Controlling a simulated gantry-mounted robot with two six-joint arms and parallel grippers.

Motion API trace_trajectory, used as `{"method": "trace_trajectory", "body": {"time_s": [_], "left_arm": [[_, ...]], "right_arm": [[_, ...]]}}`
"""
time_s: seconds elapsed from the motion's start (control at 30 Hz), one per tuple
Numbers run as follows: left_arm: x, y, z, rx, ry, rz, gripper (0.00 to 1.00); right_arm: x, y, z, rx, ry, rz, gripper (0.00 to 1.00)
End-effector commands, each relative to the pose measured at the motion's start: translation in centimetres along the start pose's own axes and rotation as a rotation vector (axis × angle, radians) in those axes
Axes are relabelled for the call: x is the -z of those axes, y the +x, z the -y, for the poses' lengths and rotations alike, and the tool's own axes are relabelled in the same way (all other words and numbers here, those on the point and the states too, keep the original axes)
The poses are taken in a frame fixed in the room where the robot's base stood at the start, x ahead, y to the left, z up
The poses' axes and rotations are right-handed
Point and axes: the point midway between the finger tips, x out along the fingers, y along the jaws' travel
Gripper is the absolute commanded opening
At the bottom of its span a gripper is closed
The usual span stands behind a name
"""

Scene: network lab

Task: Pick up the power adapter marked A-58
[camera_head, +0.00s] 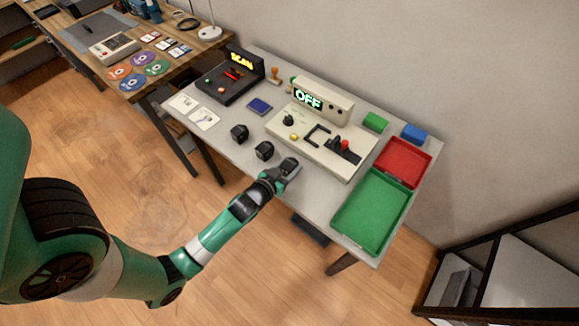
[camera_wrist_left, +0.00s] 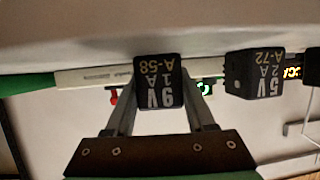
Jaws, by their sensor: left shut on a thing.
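The black power adapter marked 9V 1A A-58 (camera_wrist_left: 158,82) is between the fingers of my left gripper (camera_wrist_left: 160,100) in the left wrist view, where its label appears upside down. In the head view the same adapter (camera_head: 289,164) is at the table's front edge, with my left gripper (camera_head: 287,172) shut on it. I cannot tell whether it touches the table. A second black adapter marked 5V 2A A-72 (camera_wrist_left: 255,75) stands beside it. In the head view two other black adapters, a middle one (camera_head: 264,150) and a left one (camera_head: 239,133), stand on the table. My right gripper is not seen.
Behind the adapters is a beige console (camera_head: 318,140) with a lit OFF sign. A green tray (camera_head: 347,228) and a red tray (camera_head: 425,157) are at the right. A dark SCAN box (camera_head: 228,80) and a blue pad (camera_head: 260,106) are at the left and back.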

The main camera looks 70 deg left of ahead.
Motion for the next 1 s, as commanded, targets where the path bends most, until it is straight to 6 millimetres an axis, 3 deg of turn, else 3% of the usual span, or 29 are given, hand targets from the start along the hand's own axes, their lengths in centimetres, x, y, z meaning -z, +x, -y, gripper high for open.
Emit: {"method": "trace_trajectory", "body": {"time_s": [0.43, 0.67, 0.87, 1.0], "left_arm": [[0.6, -0.2, 0.0, 0.000, 0.000, -0.002, 0.00], [3.9, -1.7, 0.1, 0.001, -0.001, -0.002, 0.00], [7.9, -6.6, 4.0, 0.011, -0.008, -0.001, 0.00], [7.7, -9.0, 6.8, 0.015, -0.011, 0.001, 0.00]], "right_arm": [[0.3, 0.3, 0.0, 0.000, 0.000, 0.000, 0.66], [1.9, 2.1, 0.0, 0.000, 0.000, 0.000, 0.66], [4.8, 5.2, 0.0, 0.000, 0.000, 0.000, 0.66], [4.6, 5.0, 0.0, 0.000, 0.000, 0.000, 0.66]]}}
